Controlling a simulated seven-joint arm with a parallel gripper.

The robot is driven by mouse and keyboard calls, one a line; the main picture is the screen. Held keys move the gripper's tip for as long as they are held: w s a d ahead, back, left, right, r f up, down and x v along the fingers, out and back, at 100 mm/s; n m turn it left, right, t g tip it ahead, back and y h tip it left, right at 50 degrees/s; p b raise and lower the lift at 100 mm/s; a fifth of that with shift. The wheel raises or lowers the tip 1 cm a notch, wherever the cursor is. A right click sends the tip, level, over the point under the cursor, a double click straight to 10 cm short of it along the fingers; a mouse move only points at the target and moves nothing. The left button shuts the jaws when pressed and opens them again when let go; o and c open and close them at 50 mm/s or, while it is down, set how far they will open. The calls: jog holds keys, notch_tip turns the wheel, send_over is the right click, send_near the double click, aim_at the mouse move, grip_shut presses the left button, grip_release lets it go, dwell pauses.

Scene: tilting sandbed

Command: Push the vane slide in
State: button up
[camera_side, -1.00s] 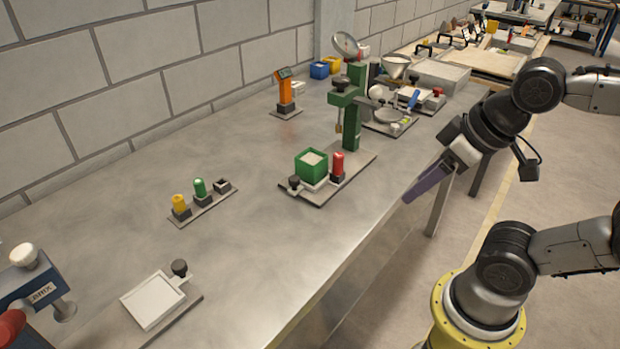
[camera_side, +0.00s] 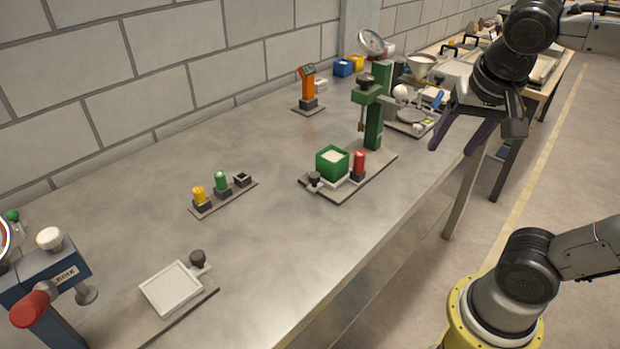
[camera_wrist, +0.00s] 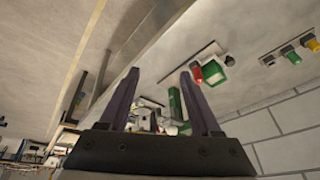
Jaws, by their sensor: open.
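I cannot tell for sure which part is the vane slide. One slide-like part with a black knob (camera_side: 315,179) sits at the front left of the green box (camera_side: 333,163) on a base plate (camera_side: 330,197). Another black knob (camera_side: 197,258) stands at the corner of a white square tray (camera_side: 171,289) nearer the camera. My gripper (camera_side: 450,150) is open and empty, raised near the bench's front edge, right of the green box. In the wrist view my gripper (camera_wrist: 160,72) has its fingers spread with nothing between them; the green box (camera_wrist: 213,72) shows beyond them.
A red cylinder (camera_side: 359,164) and a green post (camera_side: 374,125) stand by the green box. An orange device (camera_side: 308,87) is behind. Yellow (camera_side: 199,197) and green (camera_side: 221,183) pieces stand on a strip. A blue device (camera_side: 43,273) is at left. The bench between is clear.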

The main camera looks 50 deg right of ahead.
jog(key=w+a+r+m+g+h, duration=0.1)
jog(key=w+a+m+g+h, duration=0.2)
jog(key=w+m+h, duration=1)
jog(key=w+a+f+n+y, duration=0.3)
jog(key=w+a+f+n, duration=0.3)
jog(key=w+a, duration=0.4)
jog(key=n+t, duration=0.1)
jog(key=t, duration=0.1)
send_near(312, 178)
jog(key=x, duration=0.9)
jog(key=shift+w, duration=0.1)
grip_shut()
jog(key=shift+h, duration=0.3)
